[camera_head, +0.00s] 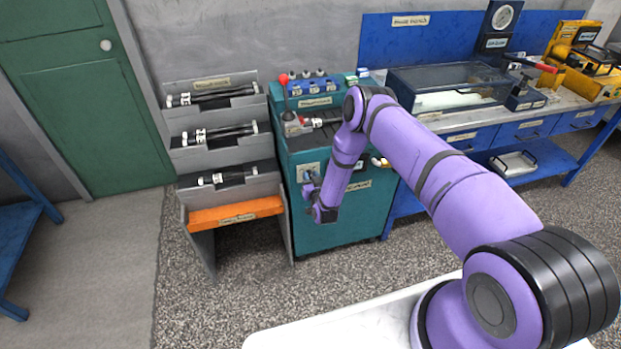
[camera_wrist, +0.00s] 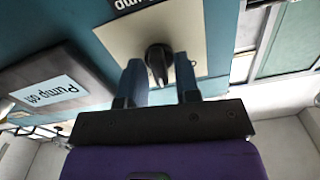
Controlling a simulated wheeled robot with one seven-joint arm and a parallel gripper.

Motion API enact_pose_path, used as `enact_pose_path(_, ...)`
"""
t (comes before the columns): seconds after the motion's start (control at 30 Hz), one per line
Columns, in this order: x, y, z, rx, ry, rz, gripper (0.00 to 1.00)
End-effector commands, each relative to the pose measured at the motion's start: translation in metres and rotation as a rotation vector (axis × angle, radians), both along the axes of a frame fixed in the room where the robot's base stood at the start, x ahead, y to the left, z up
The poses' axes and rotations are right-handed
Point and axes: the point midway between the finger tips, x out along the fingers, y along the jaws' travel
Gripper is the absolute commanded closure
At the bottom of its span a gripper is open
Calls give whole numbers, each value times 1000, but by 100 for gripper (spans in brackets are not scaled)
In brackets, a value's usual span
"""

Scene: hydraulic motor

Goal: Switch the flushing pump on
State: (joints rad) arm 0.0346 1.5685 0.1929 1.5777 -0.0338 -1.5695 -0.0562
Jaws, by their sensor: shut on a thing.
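The pump switch is a black rotary knob (camera_wrist: 157,58) on a cream plate (camera_wrist: 203,30), on the front of the teal cabinet (camera_head: 345,225). The cream plate also shows in the head view (camera_head: 303,168). My gripper (camera_wrist: 161,72) has one finger on each side of the knob and is shut on it. In the head view my gripper (camera_head: 309,192) is at the cabinet's front left, partly hiding the switch. A light label (camera_wrist: 50,92) reading "Pump off" shows at the left of the wrist view. A dark label above the plate is cut off.
A grey rack (camera_head: 222,125) with black hoses and an orange shelf (camera_head: 236,213) stands close to the cabinet's left. A red-knobbed lever (camera_head: 284,90) rises from the cabinet top. A blue workbench (camera_head: 480,150) is at the right. The floor before the rack is clear.

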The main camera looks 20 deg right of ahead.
Motion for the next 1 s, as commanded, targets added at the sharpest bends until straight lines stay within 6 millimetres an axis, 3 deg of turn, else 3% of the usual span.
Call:
enact_pose_path(0.5, -1, -2, -1, 453, 2, -1, 94)
enact_pose_path(1.0, -1, -2, -2, 653, 2, -1, 94)
